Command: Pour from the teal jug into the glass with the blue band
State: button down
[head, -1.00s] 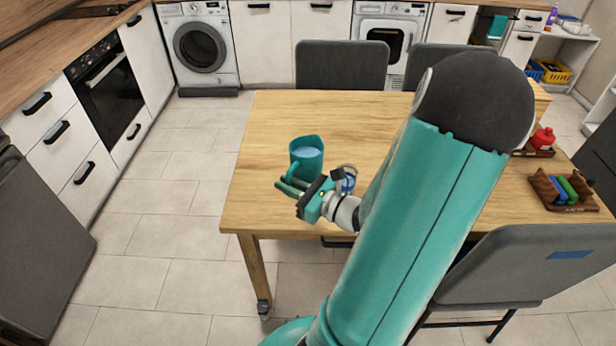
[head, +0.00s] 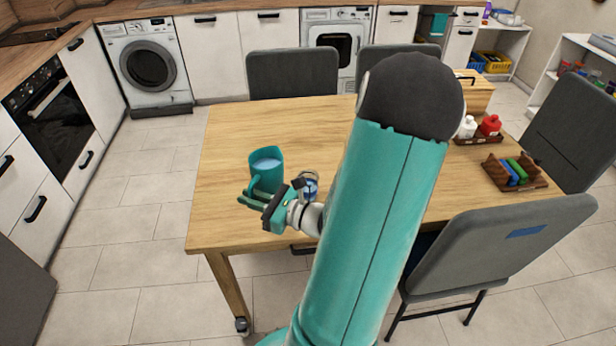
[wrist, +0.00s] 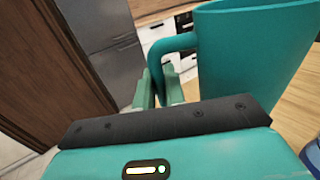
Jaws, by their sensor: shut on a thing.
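The teal jug (head: 264,178) is upright near the left front part of the wooden table, with pale blue liquid inside. My gripper (head: 250,198) is shut on the jug's handle, and the wrist view shows its fingers (wrist: 158,88) at the handle (wrist: 170,45) with the jug body (wrist: 250,60) to their right. I cannot tell whether the jug touches the table. The glass with the blue band (head: 310,184) stands just right of the jug, partly hidden behind my wrist. A bit of blue at the lower right edge of the wrist view may be this glass.
The wooden table (head: 240,130) is clear behind and left of the jug. A tray of coloured blocks (head: 515,175), red and white bottles (head: 478,127) and a wooden box (head: 472,95) are at the right. Grey chairs (head: 292,75) surround the table. My arm hides the table's middle.

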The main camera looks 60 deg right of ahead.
aim_at(276, 185)
notch_tip(276, 185, down, 11)
jog(key=w+d, duration=0.1)
jog(key=d, duration=0.2)
jog(key=shift+w+r, duration=0.2)
jog(key=shift+w, duration=0.05)
jog(key=shift+r, duration=0.1)
jog(key=shift+s+d+r+m+t+h, duration=0.2)
jog(key=shift+d+r+m+t, duration=0.25)
jog(key=shift+r+m, duration=0.35)
jog(key=shift+s+d+r+m+t+h, duration=0.1)
jog(key=shift+s+d+r+m+t, duration=0.1)
jog(key=shift+d+r+m+t, duration=0.6)
jog(key=shift+s+r+m, duration=0.1)
jog(key=shift+m, duration=0.7)
jog(key=shift+s+d+r+m, duration=0.15)
jog(key=shift+d+m, duration=0.15)
jog(key=shift+s+d+r+m+t, duration=0.15)
jog(key=shift+d+r+m+t, duration=0.25)
jog(key=shift+r, duration=0.2)
jog(key=shift+s+d+r+m+t, duration=0.15)
jog(key=shift+d+r+m+t, duration=0.1)
jog(key=shift+d+r+m, duration=0.25)
dwell(0.7)
jog(key=shift+s+d+r+m+t+h, duration=0.1)
jog(key=shift+d+r+m+t+h, duration=0.15)
jog(key=shift+r+m, duration=0.3)
jog(key=shift+s+d+r+m+t+h, duration=0.1)
jog(key=shift+r+m+t+h, duration=0.25)
jog(key=shift+m, duration=0.3)
dwell(1.2)
